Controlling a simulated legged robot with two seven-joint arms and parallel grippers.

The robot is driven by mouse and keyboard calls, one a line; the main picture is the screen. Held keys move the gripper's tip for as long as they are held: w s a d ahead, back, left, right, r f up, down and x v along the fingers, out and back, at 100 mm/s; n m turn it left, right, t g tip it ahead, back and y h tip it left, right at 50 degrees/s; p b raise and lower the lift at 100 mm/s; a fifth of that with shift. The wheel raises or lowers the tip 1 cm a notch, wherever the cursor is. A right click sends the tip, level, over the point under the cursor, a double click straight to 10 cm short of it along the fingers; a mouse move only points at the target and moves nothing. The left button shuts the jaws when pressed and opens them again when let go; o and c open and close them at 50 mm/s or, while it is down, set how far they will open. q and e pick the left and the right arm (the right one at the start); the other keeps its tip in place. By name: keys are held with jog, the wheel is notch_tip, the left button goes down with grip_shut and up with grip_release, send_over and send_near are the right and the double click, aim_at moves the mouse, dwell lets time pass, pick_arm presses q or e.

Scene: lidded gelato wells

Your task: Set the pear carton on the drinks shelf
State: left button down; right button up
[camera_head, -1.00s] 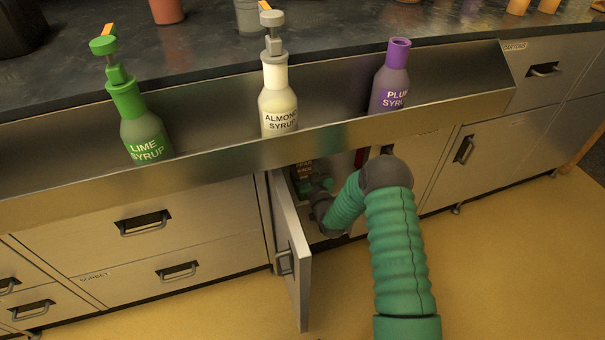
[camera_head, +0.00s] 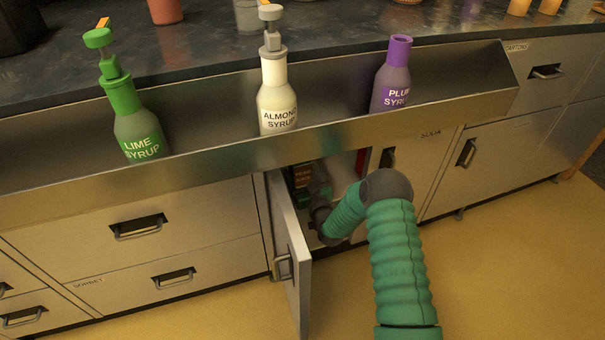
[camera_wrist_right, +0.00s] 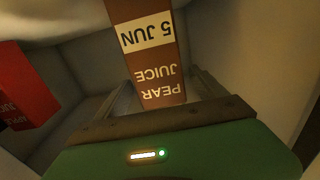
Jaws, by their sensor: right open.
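The pear carton (camera_wrist_right: 150,55) is brown with a cream date band reading 5 JUN. It stands inside the open cupboard, its label small in the head view (camera_head: 303,175). My right gripper (camera_wrist_right: 163,88) is open inside the cupboard, with the carton between or just beyond its fingers; I cannot tell whether they touch it. In the head view my right gripper (camera_head: 317,192) is partly hidden by the shelf edge and my arm. My left gripper is not in view. I cannot identify a drinks shelf by any label.
A red apple juice carton (camera_wrist_right: 20,85) stands to one side in the cupboard. The cupboard door (camera_head: 290,255) hangs open left of my arm. Above, a metal ledge (camera_head: 215,155) holds lime (camera_head: 138,132), almond (camera_head: 277,98) and plum (camera_head: 391,80) syrup bottles. The floor in front is clear.

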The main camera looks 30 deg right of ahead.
jog(key=shift+s+a, duration=0.1)
jog(key=shift+s, duration=0.1)
jog(key=p+v, duration=0.5)
jog(key=v, duration=0.6)
jog(key=shift+s, duration=0.3)
